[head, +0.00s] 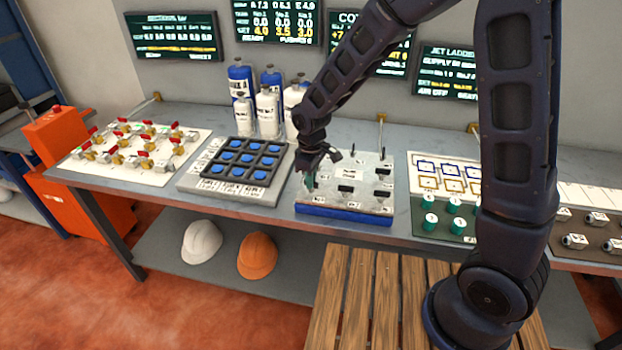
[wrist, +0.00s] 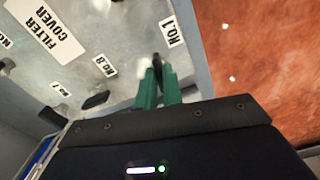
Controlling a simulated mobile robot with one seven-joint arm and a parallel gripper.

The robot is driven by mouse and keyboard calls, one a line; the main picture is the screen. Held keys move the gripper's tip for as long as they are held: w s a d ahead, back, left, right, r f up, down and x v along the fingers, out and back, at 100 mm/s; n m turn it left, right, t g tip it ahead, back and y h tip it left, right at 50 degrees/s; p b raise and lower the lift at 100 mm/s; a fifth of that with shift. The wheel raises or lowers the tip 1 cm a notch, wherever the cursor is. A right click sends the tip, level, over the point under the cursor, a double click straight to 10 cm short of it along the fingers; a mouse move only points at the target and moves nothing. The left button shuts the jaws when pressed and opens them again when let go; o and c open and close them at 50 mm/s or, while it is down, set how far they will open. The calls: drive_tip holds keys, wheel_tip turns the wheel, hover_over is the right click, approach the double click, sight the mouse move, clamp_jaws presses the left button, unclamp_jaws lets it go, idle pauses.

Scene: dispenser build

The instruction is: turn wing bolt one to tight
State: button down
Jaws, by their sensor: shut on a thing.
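The grey filter cover (head: 330,196) sits on a blue base on the workbench, with several black wing bolts on it. In the wrist view, the cover (wrist: 130,22) bears number labels, and the NO.1 label (wrist: 171,32) lies just beyond my fingertips. My gripper (wrist: 157,72) has its green fingers shut on the dark wing bolt one (wrist: 157,60), which is mostly hidden between the tips. In the head view, my gripper (head: 309,182) is low at the left front part of the cover. The bolt's tightness cannot be told.
Another wing bolt (wrist: 96,100) stands close to my gripper in the wrist view. A blue-button tray (head: 250,160) is left of the cover, with bottles (head: 268,108) behind it. A board with green knobs (head: 430,222) is to the right. The cover's edge is close to the fingers.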

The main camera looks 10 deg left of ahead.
drive_tip(key=m, duration=1.1)
drive_tip(key=shift+m, duration=1.9)
drive_tip(key=c, duration=1.5)
unclamp_jaws()
drive_tip(key=shift+c, duration=0.2)
drive_tip(key=shift+r, duration=0.1)
wheel_tip(320, 180, up, 11)
drive_tip(key=shift+f, duration=0.2)
